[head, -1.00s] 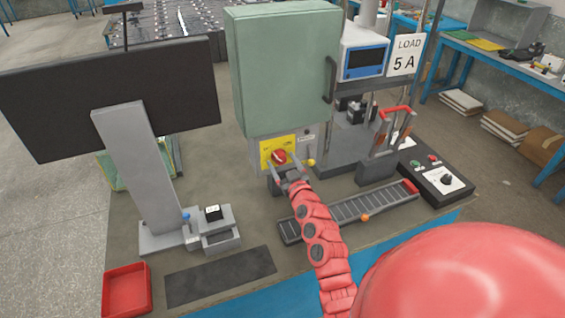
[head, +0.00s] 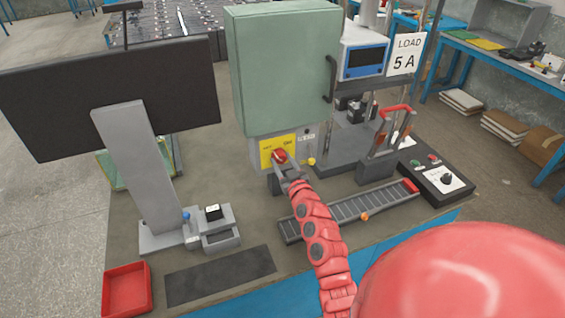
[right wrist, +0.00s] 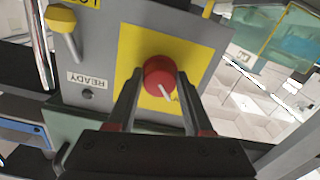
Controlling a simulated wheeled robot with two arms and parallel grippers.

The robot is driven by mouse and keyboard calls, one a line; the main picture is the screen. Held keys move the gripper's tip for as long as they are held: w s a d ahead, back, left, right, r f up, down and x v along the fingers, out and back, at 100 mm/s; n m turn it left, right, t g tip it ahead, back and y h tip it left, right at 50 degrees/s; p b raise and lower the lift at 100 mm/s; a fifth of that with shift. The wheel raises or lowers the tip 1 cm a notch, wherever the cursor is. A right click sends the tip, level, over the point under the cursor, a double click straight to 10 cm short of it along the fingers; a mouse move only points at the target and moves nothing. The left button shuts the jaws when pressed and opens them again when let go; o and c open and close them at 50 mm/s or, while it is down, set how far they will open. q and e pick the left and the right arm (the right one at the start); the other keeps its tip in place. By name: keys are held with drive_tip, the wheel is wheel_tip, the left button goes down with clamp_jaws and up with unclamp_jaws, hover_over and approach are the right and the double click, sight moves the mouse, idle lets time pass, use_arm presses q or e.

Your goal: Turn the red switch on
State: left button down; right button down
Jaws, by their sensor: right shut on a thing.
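The red switch (head: 279,156) is a round knob on a yellow plate (head: 267,150) at the front of the grey box under the green cabinet. In the right wrist view the red switch (right wrist: 158,72) shows a white pointer line running down and slightly right. My right gripper (head: 282,166) is at the switch. In the right wrist view the fingers of my right gripper (right wrist: 158,84) are on both sides of the knob, shut on it. Part of the plate's lettering is hidden. My left gripper is not in view.
A yellow knob (right wrist: 60,18) and a READY label (right wrist: 88,80) are beside the plate. The green cabinet (head: 280,70) stands above. A monitor (head: 110,95) and red tray (head: 127,290) are at the left.

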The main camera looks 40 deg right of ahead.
drive_tip(key=m+b, duration=0.1)
drive_tip(key=m, duration=0.3)
drive_tip(key=m+b, duration=0.1)
drive_tip(key=m, duration=0.3)
drive_tip(key=shift+a+m, duration=0.1)
drive_tip(key=shift+m, duration=0.2)
drive_tip(key=m, duration=0.9)
drive_tip(key=shift+a, duration=0.1)
idle(0.4)
drive_tip(key=shift+c, duration=1.5)
unclamp_jaws()
